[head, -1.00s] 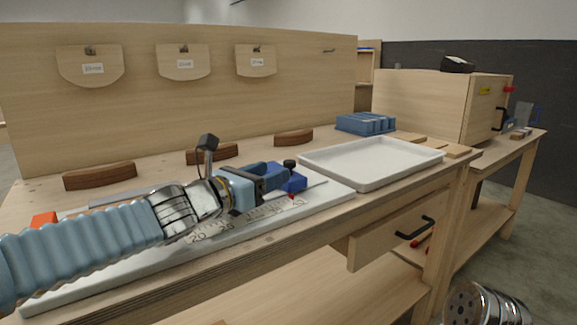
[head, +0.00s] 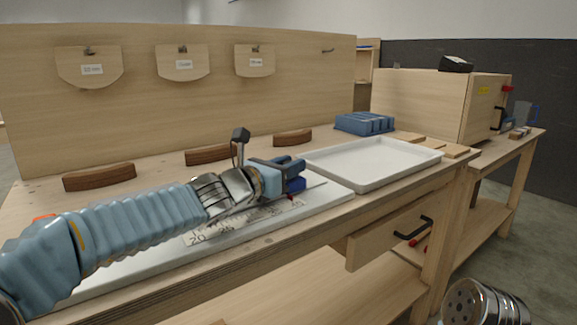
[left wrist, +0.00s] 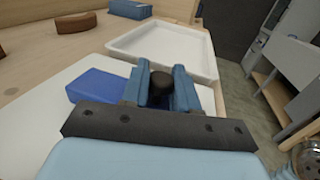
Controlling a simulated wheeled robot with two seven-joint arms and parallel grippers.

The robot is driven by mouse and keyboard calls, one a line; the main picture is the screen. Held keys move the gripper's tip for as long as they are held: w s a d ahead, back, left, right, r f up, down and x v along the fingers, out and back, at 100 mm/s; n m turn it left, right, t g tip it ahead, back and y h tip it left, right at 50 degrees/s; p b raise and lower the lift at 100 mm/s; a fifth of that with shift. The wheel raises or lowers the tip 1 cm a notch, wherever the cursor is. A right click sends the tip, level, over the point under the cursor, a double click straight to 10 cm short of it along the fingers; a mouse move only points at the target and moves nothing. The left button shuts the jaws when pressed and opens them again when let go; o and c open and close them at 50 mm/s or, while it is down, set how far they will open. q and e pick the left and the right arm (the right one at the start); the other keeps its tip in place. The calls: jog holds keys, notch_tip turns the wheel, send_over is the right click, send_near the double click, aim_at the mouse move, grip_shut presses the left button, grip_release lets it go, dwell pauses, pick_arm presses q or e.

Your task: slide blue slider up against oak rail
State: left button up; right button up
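The blue slider (head: 297,185) sits on the pale scale board (head: 150,262), largely hidden by my left gripper (head: 292,168) in the head view. In the left wrist view the slider (left wrist: 98,87) lies to the left of the fingers. Its black knob (left wrist: 161,83) stands between the two blue fingers of my left gripper (left wrist: 163,80) and fills the gap. I cannot tell whether the fingers press on it. I cannot make out which part is the oak rail. My right gripper is not in view.
A white tray (head: 375,184) lies just beyond the slider, with a blue block (head: 364,123) behind it. Brown curved pieces (head: 100,177) lie along the back of the bench. A drawer with a black handle (head: 413,228) is below the front edge.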

pick_arm(q)
grip_shut()
jog(key=shift+a, duration=0.1)
jog(key=s+a, duration=0.4)
jog(key=a, duration=0.1)
jog(key=s+a, duration=0.1)
jog(key=a, duration=0.2)
jog(key=shift+s+p, duration=0.3)
jog(key=shift+s, duration=0.1)
jog(key=o, duration=0.8)
grip_release()
jog(key=v, duration=1.3)
jog(key=shift+s+a+p, duration=0.2)
jog(key=shift+s+p, duration=0.1)
jog(key=shift+s, duration=0.05)
